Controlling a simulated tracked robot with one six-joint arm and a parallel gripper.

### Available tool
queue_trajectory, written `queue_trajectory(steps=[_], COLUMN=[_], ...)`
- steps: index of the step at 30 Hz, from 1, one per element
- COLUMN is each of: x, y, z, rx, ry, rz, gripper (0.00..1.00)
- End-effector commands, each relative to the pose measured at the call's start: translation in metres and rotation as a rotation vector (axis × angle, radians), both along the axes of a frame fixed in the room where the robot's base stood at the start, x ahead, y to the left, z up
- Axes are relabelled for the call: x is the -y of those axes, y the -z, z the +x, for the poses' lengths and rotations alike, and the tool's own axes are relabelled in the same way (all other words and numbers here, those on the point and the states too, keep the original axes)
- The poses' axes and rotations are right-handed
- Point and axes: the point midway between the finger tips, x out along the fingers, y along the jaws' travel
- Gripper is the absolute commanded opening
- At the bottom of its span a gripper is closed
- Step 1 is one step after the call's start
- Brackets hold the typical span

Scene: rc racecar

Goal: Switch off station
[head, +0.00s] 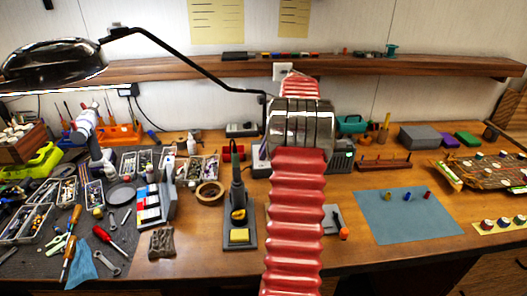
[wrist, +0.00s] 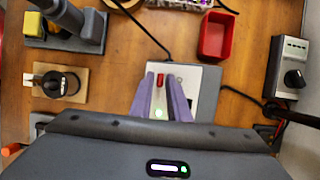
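In the wrist view a pale, silver-topped station (wrist: 197,80) on a grey base lies under my gripper. My gripper (wrist: 161,76) has two purple fingers pointing down at the station. I cannot tell whether the fingertips touch the station. In the head view my red ribbed arm hides my gripper and part of the bench.
A soldering iron stand (head: 239,225) with a yellow sponge stands left of my arm. A blue mat (head: 405,222) lies to the right. In the wrist view a red tray (wrist: 215,37) and a box with a black knob (wrist: 288,58) are close by. Cables run near the station.

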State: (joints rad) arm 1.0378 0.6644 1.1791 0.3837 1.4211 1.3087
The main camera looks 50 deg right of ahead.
Motion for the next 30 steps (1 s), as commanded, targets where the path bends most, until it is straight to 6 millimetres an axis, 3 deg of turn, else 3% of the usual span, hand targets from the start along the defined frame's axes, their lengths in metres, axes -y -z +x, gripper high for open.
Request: queue_trajectory(steps=[8,15,30], x=[-0.0004,-0.0005,-0.0024], y=[0.0013,0.0011,0.0006], z=[0.0007,0.0008,0.0003], rx=[0.000,0.000,0.009], ry=[0.000,0.000,0.000], rz=[0.000,0.000,-0.008], gripper=[0.16,0.00,0.00])
